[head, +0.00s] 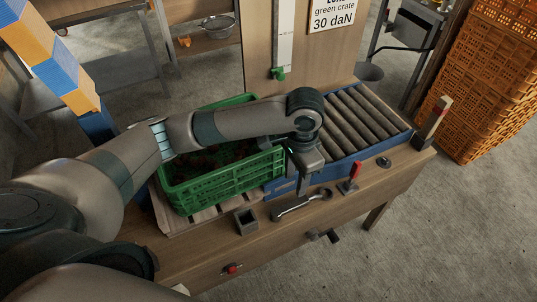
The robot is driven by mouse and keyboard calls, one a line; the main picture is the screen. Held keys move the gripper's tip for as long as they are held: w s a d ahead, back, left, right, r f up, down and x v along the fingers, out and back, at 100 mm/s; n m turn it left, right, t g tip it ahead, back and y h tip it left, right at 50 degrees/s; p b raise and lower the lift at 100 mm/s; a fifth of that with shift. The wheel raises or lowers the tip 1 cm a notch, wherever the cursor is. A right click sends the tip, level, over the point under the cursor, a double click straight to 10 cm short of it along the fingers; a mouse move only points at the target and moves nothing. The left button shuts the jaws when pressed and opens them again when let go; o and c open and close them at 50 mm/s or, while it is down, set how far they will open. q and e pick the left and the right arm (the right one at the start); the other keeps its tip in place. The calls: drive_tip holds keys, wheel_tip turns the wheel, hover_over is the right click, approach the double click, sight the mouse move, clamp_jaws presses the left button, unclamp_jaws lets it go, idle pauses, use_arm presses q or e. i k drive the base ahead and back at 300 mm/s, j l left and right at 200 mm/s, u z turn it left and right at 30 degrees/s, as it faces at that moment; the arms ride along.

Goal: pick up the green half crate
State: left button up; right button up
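The green half crate (222,186) sits left of centre on a slatted wooden pallet on the workbench. It is an open mesh-sided crate with small dark reddish-brown contents. My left arm crosses above it and hides part of its inside and far rim. My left gripper (301,181) points down at the crate's right end, by its near right corner. I cannot tell whether it touches the crate, or whether its fingers are open or shut. My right gripper is not in view.
A blue-framed roller conveyor (352,122) lies right of the crate. On the bench front are a wrench (300,204), a small grey square cup (245,221) and a red-handled clamp (352,178). Orange crates (490,95) stand stacked at the right. A panel (262,50) rises behind.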

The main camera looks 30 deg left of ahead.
sight(194, 182)
drive_tip(key=k+l, duration=0.2)
drive_tip(key=k, duration=0.3)
drive_tip(key=k+l, duration=0.2)
drive_tip(key=k, duration=0.25)
